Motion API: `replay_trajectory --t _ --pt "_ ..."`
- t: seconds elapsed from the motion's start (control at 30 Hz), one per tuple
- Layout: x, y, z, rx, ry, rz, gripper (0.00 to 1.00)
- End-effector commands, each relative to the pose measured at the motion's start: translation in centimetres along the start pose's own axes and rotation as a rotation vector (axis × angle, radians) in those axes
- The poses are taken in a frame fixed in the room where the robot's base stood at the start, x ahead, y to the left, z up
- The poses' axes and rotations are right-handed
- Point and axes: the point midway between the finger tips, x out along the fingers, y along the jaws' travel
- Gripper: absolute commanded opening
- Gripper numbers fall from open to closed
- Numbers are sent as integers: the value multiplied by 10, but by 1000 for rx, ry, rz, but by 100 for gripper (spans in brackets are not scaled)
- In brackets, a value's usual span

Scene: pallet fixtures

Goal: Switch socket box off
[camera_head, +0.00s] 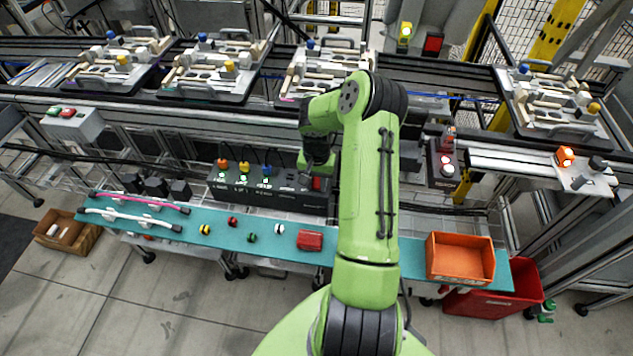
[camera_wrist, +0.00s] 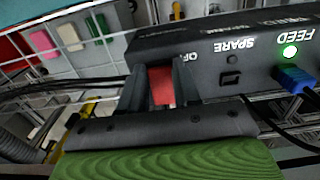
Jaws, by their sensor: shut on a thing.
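The socket box (camera_head: 265,187) is a long dark box behind the teal shelf, with orange, yellow and blue plugs in it and lit lamps below them. In the wrist view the box (camera_wrist: 215,42) shows upside-down labels OFF, SPARE and FEED, with a green lamp lit at FEED. Its red switch (camera_wrist: 161,84) is at the box's end, beside the OFF label; it also shows in the head view (camera_head: 317,184). My gripper (camera_wrist: 160,92) is at the switch, with its two dark fingers closed on either side of the red part. The fingers hide part of the switch, and its position is unclear.
The teal shelf (camera_head: 180,222) holds a red case (camera_head: 310,239), small round parts, rods and an orange bin (camera_head: 460,258). A conveyor with fixture pallets (camera_head: 215,72) runs behind. A button box (camera_head: 443,165) stands right of my arm. Cables lie near the box.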

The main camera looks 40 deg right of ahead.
Motion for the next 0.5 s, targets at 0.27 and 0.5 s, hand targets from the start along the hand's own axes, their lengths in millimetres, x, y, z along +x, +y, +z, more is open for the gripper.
replay_trajectory --t 0.27,0.5 --pt "-5 -1 -7 4 -212 1 1" --pt "-4 0 -11 2 -357 1 1"
